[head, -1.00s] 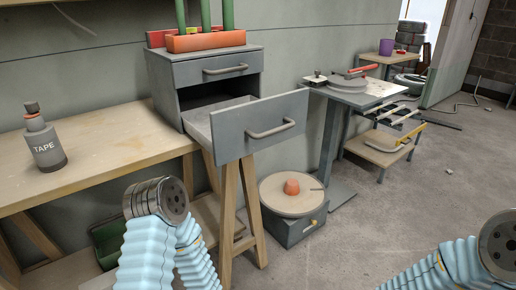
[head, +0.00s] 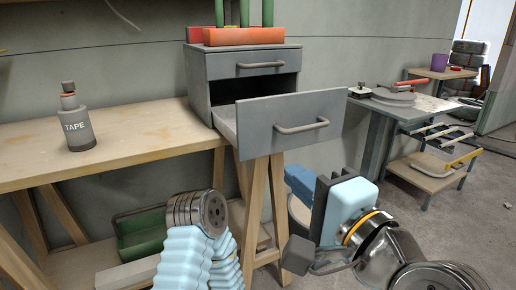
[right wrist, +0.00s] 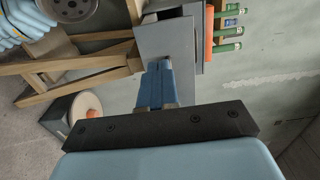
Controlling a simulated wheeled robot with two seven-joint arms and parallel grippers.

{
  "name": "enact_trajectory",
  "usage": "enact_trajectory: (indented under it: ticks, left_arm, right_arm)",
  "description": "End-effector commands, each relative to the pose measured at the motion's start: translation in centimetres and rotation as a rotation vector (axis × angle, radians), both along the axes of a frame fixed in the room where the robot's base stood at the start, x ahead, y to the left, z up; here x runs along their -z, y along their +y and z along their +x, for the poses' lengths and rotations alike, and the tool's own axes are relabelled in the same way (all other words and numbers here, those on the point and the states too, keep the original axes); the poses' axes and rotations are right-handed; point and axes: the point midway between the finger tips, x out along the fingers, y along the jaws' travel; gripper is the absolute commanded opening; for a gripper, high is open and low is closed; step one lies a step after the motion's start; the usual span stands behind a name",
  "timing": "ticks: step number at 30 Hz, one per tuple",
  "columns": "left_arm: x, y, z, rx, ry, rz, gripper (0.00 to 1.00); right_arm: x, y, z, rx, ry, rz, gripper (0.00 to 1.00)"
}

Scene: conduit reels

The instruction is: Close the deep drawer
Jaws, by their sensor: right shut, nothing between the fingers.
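The deep drawer (head: 270,138) is the lower drawer of a grey cabinet (head: 205,80). It is pulled well out, with a dark gap above it, and has a bar handle (head: 302,127) on its front. The upper drawer (head: 255,64) is shut. My right gripper (head: 291,172) is shut and empty, with its blue fingers low and to the near side of the drawer front. In the right wrist view the fingers (right wrist: 157,66) point toward the grey drawer front (right wrist: 160,38) and overlap it; contact cannot be told. My left arm shows at the lower middle, but its gripper does not.
A wooden bench (head: 120,140) with a tape bottle (head: 76,125) is at left. Trestle legs (head: 256,205) stand below the drawer. A round reel on a low box (right wrist: 80,110) is partly hidden by my right arm. A side stand (head: 400,103) is at right.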

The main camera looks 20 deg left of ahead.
Motion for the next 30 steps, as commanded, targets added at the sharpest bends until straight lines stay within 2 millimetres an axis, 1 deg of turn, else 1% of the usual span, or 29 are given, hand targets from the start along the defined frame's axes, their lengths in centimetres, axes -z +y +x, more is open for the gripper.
enact_trajectory:
  ticks: [5,12,18,24,30]
  left_arm:
    - [-0.4,0.0,0.0,0.0,-0.001,0.001,0.88]
    - [-1.1,0.1,0.0,-0.002,-0.002,0.002,0.88]
    - [-1.6,0.2,0.1,-0.002,-0.003,0.004,0.88]
    - [-1.9,0.2,0.1,-0.003,-0.004,0.005,0.88]
    - [-1.9,0.2,0.1,-0.004,-0.004,0.006,0.88]
  right_arm:
    - [-0.1,1.7,1.3,-0.001,0.004,0.0,0.0]
    - [-0.1,5.8,4.5,0.0,0.003,-0.003,0.0]
    - [-0.1,8.8,6.8,0.0,0.001,-0.003,0.0]
    - [0.0,10.5,8.2,0.001,0.001,-0.002,0.0]
    - [0.0,10.9,8.5,0.001,0.0,-0.001,0.0]
